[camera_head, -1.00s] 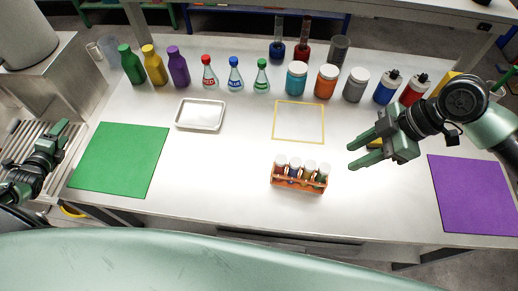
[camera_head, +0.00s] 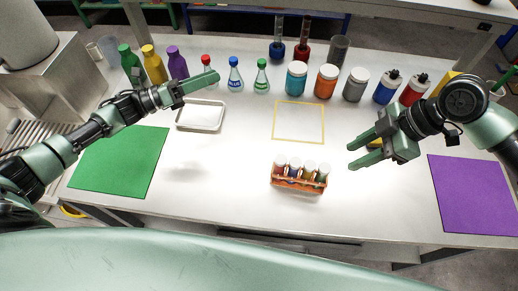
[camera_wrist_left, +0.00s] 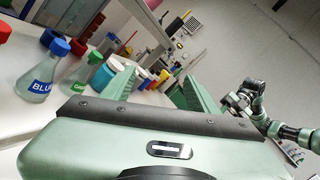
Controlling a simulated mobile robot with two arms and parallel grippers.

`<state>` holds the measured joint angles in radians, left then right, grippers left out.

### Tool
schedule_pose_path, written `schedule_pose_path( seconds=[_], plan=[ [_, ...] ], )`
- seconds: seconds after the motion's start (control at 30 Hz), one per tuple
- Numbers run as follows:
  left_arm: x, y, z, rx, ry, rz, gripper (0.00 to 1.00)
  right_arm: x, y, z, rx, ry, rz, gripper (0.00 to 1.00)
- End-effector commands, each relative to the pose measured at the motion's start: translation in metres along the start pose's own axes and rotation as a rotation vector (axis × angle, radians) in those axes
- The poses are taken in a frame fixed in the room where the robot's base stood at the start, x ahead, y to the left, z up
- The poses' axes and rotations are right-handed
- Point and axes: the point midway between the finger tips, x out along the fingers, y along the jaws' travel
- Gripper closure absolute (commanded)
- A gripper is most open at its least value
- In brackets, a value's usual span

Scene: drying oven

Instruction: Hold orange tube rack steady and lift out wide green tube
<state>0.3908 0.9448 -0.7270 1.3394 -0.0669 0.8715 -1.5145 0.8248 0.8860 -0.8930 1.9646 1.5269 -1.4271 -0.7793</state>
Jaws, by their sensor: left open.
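The orange tube rack (camera_head: 298,187) stands on the white table, front of centre, with several white-capped tubes upright in it. The green tube (camera_head: 321,175) is at its right end; its width is hard to judge. My left gripper (camera_head: 212,78) is open and empty, raised over the table near the white tray, well to the upper left of the rack. Its two fingers show spread in the left wrist view (camera_wrist_left: 160,92). My right gripper (camera_head: 352,156) is open and empty, to the right of and above the rack in the picture, fingers pointing left.
A white tray (camera_head: 201,115), a yellow square outline (camera_head: 299,122), a green mat (camera_head: 119,160) and a purple mat (camera_head: 478,197) are on the table. Bottles, flasks (camera_head: 235,76) and jars (camera_head: 326,82) line the back. The table around the rack is clear.

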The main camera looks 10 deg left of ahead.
Motion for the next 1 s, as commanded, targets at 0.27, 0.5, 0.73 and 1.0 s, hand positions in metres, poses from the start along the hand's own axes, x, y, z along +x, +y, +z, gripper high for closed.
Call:
schedule_pose_path(
  seconds=[0.27, 0.5, 0.73, 1.0],
  plan=[
    [0.044, -0.082, -0.125, 0.352, 0.211, -0.34, 0.41, 0.0, 0.0, 0.0, 0.0, 0.0, 0.0, 0.64],
    [0.05, -0.119, -0.185, 0.532, 0.278, -0.521, 0.41, 0.0, 0.0, 0.0, 0.0, 0.0, 0.0, 0.64],
    [0.049, -0.117, -0.206, 0.562, 0.29, -0.552, 0.41, 0.0, 0.0, 0.0, 0.0, 0.0, 0.0, 0.64],
    [0.044, -0.088, -0.244, 0.559, 0.288, -0.549, 0.41, 0.0, 0.0, 0.0, 0.0, 0.0, 0.0, 0.64]
  ],
)
